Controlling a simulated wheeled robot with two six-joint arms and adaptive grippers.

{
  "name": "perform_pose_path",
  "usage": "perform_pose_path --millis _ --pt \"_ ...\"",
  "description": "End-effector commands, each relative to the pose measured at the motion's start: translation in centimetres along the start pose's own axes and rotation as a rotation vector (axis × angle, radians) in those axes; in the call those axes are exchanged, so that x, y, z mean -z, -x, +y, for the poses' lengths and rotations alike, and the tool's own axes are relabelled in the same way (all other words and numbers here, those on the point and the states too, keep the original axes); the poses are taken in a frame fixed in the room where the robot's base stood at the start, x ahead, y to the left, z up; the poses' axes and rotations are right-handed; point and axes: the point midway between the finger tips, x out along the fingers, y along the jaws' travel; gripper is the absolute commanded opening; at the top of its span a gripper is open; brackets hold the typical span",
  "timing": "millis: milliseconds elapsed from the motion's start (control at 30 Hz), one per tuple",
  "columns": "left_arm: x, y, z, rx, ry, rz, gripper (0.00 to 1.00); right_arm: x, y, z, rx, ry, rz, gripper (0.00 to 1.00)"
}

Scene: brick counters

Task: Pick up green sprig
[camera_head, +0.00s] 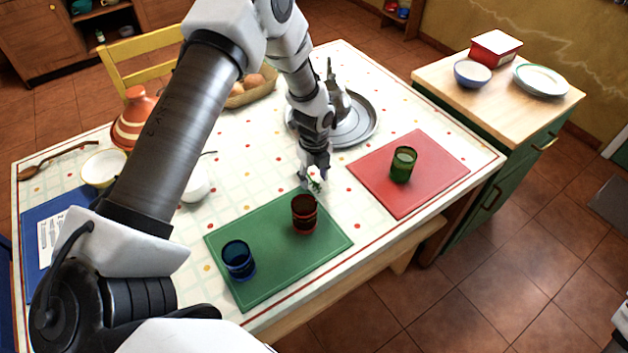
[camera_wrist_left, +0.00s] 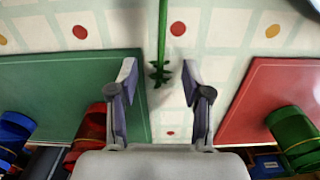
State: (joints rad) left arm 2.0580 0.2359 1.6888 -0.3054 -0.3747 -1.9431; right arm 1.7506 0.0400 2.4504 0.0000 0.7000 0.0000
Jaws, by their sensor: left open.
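The green sprig (camera_head: 314,184) lies on the patterned tablecloth, just beyond the far edge of the green mat, partly hidden by my gripper in the head view. In the left wrist view the sprig (camera_wrist_left: 160,68) has a thin straight stem and a leafy end. My left gripper (camera_head: 311,178) is over the sprig. In the wrist view the open left gripper (camera_wrist_left: 158,82) has one finger on each side of the leafy end, with clear gaps. The fingers do not appear to touch it.
The green mat (camera_head: 255,278) holds a red cup (camera_head: 304,214) and a blue cup (camera_head: 238,260). A red mat (camera_head: 437,165) with a green cup (camera_head: 403,164) is to the right. A round grey tray (camera_head: 366,127) stands behind my gripper. A wooden counter (camera_head: 505,108) is at right.

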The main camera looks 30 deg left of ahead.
Motion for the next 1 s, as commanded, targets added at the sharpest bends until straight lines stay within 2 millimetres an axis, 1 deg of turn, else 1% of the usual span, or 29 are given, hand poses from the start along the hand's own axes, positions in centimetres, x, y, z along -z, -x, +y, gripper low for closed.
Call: perform_pose_path --millis 33,100,267,333,367,467,500,533,667,700,867,933,1000 --pt "0.0 -0.6 0.0 0.0 0.0 0.0 0.49 0.0 0.1 0.0 0.0 0.0 0.0 0.4" --pt "0.0 -1.0 0.0 0.001 0.0 0.0 0.49 0.0 0.1 0.0 0.0 0.0 0.0 0.4" --pt "0.0 -1.1 0.0 0.001 0.0 0.0 0.49 0.0 0.1 0.0 0.0 0.0 0.0 0.4" --pt "0.0 -1.1 0.0 0.001 0.0 0.0 0.31 0.0 0.1 0.0 0.0 0.0 0.0 0.4" --pt "0.0 -1.1 0.0 0.001 0.0 0.0 0.29 0.0 0.1 0.0 0.0 0.0 0.0 0.4" --pt "0.0 -1.1 0.0 0.001 0.001 0.0 0.15 0.0 0.0 0.0 0.0 0.0 0.0 0.4" --pt "0.0 -1.1 0.0 0.002 0.001 0.0 0.08 0.0 0.0 0.0 0.0 0.0 0.0 0.4" --pt "0.0 -1.1 0.0 0.001 0.001 0.0 0.05 0.0 0.0 0.0 0.0 0.0 0.0 0.4" --pt "0.0 -1.1 0.0 0.001 0.001 0.0 0.05 0.0 0.0 0.0 0.0 0.0 0.0 0.4" --pt "0.0 -1.2 0.0 0.001 0.001 0.0 0.02 0.0 0.0 0.0 0.0 0.0 0.0 0.4" --pt "0.0 -1.1 0.0 0.002 0.0 0.0 0.02 0.0 0.0 0.0 0.0 0.0 0.0 0.4" --pt "0.0 -0.7 0.0 0.002 0.0 0.0 0.01 0.0 -0.1 0.0 0.0 0.0 0.0 0.4" --pt "0.0 0.2 -0.1 0.003 0.0 -0.001 0.0 0.0 -0.2 0.0 0.0 0.0 0.0 0.4"
